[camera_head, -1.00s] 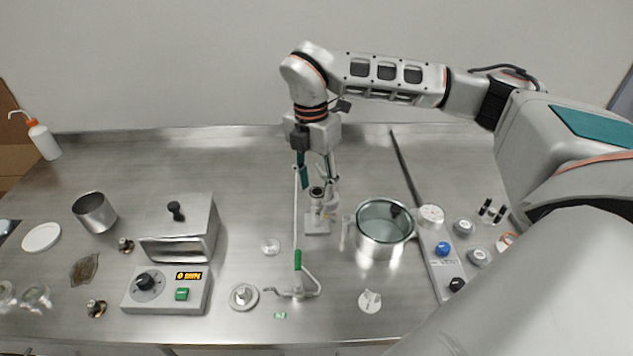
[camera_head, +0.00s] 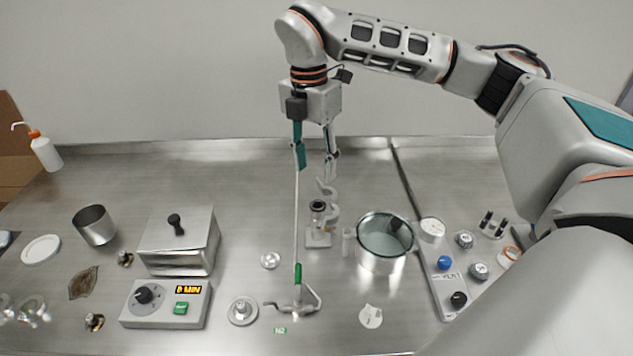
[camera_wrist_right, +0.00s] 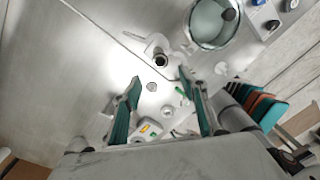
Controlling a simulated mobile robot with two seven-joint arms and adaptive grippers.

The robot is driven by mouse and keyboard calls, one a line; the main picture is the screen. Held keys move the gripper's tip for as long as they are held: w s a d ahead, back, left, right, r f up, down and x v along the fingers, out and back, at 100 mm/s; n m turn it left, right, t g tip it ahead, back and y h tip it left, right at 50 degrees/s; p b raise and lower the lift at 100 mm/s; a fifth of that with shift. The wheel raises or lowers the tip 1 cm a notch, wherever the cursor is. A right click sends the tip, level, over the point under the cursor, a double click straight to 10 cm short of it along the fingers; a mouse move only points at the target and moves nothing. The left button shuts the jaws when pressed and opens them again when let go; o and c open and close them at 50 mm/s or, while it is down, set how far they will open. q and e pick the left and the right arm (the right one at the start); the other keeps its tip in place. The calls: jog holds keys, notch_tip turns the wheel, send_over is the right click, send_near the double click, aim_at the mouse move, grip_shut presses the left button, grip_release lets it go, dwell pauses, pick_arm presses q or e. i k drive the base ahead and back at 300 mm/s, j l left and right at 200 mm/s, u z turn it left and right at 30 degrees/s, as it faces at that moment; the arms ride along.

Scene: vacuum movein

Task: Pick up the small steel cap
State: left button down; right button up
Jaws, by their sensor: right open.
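A small round steel-coloured disc, which looks like the small steel cap (camera_head: 270,260), lies flat on the bench between the box-shaped unit and the green-handled valve. In the right wrist view it seems to be the small disc (camera_wrist_right: 151,87) between the fingertips. A wider round steel lid with a knob (camera_head: 242,310) lies nearer the front edge. My right gripper (camera_head: 316,164) is open and empty, pointing down well above the bench, behind and to the right of the cap. Its two fingers also show in the right wrist view (camera_wrist_right: 160,80). My left gripper is out of view.
A thin upright rod rises from the green-handled valve (camera_head: 298,301), close to the right gripper. A clamp stand (camera_head: 318,240) and a steel pot (camera_head: 384,258) stand to the right. A lidded box (camera_head: 178,240) and a timer unit (camera_head: 165,303) stand left.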

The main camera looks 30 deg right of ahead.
aim_at(243, 310)
jog(key=k, duration=1)
